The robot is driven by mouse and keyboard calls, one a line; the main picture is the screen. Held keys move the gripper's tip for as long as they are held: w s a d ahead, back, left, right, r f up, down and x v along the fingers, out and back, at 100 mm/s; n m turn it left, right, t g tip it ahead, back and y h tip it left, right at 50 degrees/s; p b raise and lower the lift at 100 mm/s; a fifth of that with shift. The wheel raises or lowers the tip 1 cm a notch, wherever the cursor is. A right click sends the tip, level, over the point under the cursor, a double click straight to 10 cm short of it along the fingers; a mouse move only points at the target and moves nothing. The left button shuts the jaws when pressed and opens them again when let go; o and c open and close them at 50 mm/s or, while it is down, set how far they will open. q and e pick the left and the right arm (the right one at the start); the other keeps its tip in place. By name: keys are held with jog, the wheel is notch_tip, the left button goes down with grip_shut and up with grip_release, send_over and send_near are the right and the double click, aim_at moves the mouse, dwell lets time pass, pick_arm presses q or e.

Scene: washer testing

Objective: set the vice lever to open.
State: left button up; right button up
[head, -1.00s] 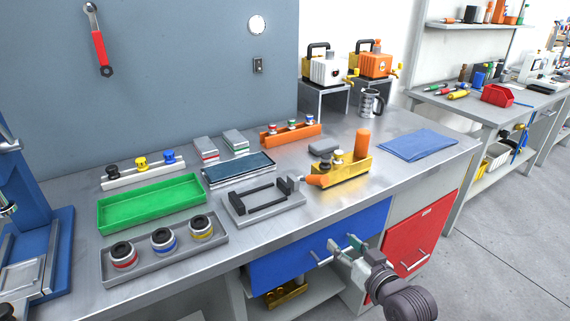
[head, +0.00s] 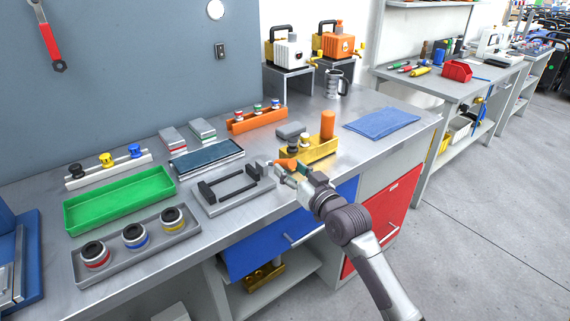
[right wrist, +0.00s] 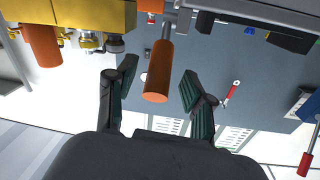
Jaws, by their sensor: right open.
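The vice (head: 228,204) is a grey plate with a dark frame, lying flat on the bench. Its lever with an orange handle (head: 285,162) is at its right end, partly hidden by my right gripper (head: 291,174). In the right wrist view the orange handle (right wrist: 158,72) hangs from a grey rod between the two spread fingers of the right gripper (right wrist: 155,85). The fingers are open, with a gap visible on each side of the handle. My left gripper is not in view.
A green tray (head: 120,202) and a grey tray (head: 115,264) lie to the left. A blue cloth (head: 382,122) lies at the right.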

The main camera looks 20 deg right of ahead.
jog(key=shift+x, duration=1.5)
grip_shut()
